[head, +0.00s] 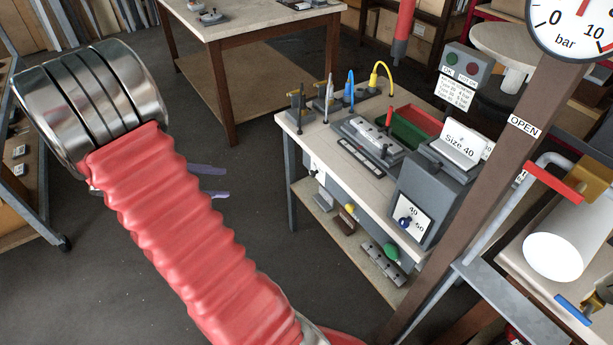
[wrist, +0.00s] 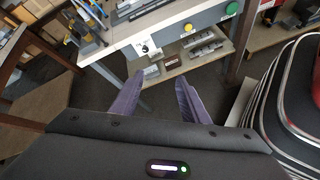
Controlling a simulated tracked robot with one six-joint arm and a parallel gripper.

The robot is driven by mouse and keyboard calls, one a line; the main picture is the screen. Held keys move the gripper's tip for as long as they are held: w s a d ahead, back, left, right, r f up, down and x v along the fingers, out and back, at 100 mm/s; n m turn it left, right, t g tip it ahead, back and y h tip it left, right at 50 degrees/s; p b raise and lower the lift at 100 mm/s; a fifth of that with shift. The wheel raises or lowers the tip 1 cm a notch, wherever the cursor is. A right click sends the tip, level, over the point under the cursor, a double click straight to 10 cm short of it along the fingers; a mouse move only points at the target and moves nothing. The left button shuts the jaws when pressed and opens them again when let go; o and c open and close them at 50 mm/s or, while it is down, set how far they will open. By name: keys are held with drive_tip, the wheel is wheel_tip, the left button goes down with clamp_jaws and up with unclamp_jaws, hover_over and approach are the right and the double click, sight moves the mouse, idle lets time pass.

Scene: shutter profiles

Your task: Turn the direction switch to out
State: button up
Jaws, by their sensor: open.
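A small dark switch on a white plate (wrist: 146,46) sits on the front of the grey bench, beyond my fingertips in the wrist view. It looks like the direction switch; its lettering and setting are too small to read. The plate also shows in the head view (head: 313,170), at the bench's left end. My gripper (wrist: 158,92) is open, with two purple fingers apart and nothing between them. In the head view its fingers (head: 210,182) show partly behind my red-sleeved arm, left of the bench and apart from it.
A yellow button (wrist: 188,27) and a green button (wrist: 232,8) share the bench front. A lower shelf (head: 340,240) holds metal parts. A grey box with a blue knob (head: 405,222) stands at the bench's near end. Open floor (head: 250,230) lies left of the bench.

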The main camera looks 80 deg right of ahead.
drive_tip(key=s+d+f+n+g+h, duration=0.2)
drive_tip(key=s+d+f+n+g, duration=0.15)
drive_tip(key=d+f, duration=0.7)
drive_tip(key=n+h, duration=0.3)
approach(311, 175)
drive_tip(key=v, duration=0.5)
drive_tip(key=shift+w+f, duration=0.2)
drive_tip(key=shift+f, duration=0.2)
drive_tip(key=shift+s, duration=0.1)
drive_tip(key=x, duration=1.3)
drive_tip(key=shift+s+d+r, duration=0.2)
drive_tip(key=shift+d+r, duration=0.05)
drive_tip(key=shift+d, duration=0.05)
